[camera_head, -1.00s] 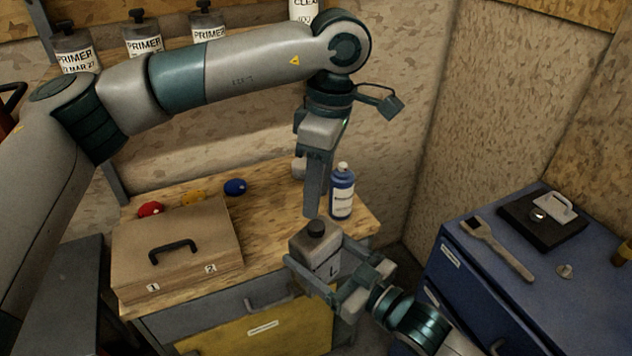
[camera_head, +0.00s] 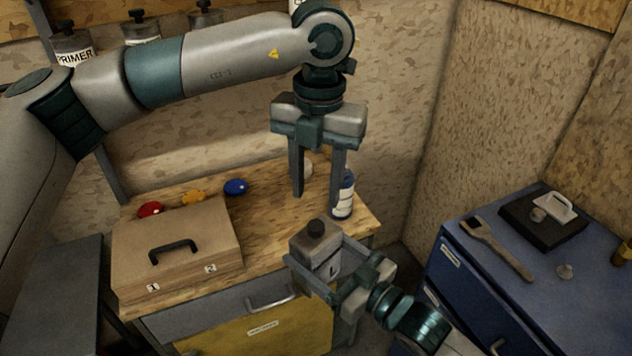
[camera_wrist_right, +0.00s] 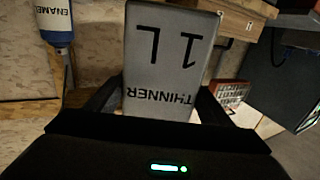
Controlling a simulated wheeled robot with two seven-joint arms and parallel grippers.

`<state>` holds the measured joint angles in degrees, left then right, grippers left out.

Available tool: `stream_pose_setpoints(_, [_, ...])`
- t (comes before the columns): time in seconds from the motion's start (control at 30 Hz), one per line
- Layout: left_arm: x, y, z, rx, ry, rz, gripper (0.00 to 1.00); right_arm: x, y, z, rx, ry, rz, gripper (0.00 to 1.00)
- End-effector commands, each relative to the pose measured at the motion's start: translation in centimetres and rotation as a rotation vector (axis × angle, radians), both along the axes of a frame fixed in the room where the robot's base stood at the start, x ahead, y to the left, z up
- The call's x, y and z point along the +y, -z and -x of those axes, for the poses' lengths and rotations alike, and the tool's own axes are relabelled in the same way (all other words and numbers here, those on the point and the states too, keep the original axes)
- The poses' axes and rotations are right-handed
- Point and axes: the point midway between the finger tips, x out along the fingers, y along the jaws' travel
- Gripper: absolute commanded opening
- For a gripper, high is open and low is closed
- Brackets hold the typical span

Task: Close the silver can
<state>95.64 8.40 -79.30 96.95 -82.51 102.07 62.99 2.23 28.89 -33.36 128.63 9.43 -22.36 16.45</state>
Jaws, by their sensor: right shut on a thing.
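The silver can (camera_head: 313,254) has a grey boxy body with "L" visible in the head view and a dark round cap (camera_head: 316,228) on its top. In the right wrist view the can (camera_wrist_right: 168,60) reads "THINNER 1L", upside down in the picture. My right gripper (camera_head: 322,268) is shut on the can, one finger on each side, and holds it about upright at the bench's front edge. My left gripper (camera_head: 318,200) points down above the can, its two fingers apart and nothing visible between them. Whether the cap is fully seated I cannot tell.
A blue bottle (camera_head: 343,198) stands behind the can, partly hidden by a left finger. A brown case (camera_head: 205,238) and red, yellow and blue items (camera_head: 236,187) lie on the wooden bench (camera_head: 268,228). A blue cabinet (camera_head: 470,285) stands at right with a brush on top.

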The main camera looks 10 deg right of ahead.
Motion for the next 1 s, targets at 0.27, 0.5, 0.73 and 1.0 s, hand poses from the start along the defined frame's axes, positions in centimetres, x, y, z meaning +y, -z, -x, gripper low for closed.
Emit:
stream_pose_setpoints(0.27, [0.08, -0.29, 0.03, -0.01, -0.305, 0.017, 0.4, 0.02, -0.28, -0.01, -0.005, -0.001, -0.003, 0.12])
stream_pose_setpoints(0.5, [0.06, -0.35, 0.07, -0.011, -0.39, 0.021, 0.4, 0.02, -0.28, -0.01, -0.005, -0.001, -0.003, 0.12])
stream_pose_setpoints(0.73, [0.06, -0.34, 0.07, -0.012, -0.392, 0.021, 0.4, 0.02, -0.28, -0.01, -0.005, -0.001, -0.003, 0.12])
stream_pose_setpoints(1.0, [0.08, 0.33, 0.08, -0.011, -0.39, 0.02, 0.4, 0.01, -0.27, -0.02, -0.005, -0.001, -0.003, 0.12])
